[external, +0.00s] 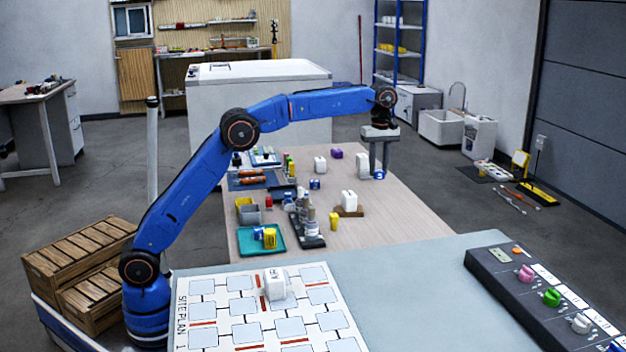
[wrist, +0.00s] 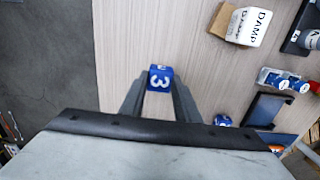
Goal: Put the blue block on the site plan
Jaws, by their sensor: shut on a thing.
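My gripper (external: 378,165) points down at the far right part of the wooden table and is shut on a blue block (external: 380,175) marked with a white 3. In the wrist view the blue block (wrist: 160,72) sits between the two grey fingertips (wrist: 159,84). I cannot tell whether it touches the table. A second small blue block (external: 315,184) stands to the left on the same table; it also shows in the wrist view (wrist: 222,120). The site plan (external: 182,310) lies on the near grey counter, far from my gripper, with a white block (external: 275,284) on it.
A white block on a brown base (external: 349,203), a yellow block (external: 334,221), a dark rack of bottles (external: 308,239) and a teal tray (external: 272,247) stand on the wooden table (external: 400,220). A dark panel with coloured knobs (external: 490,272) is on the counter's right. The counter's middle is clear.

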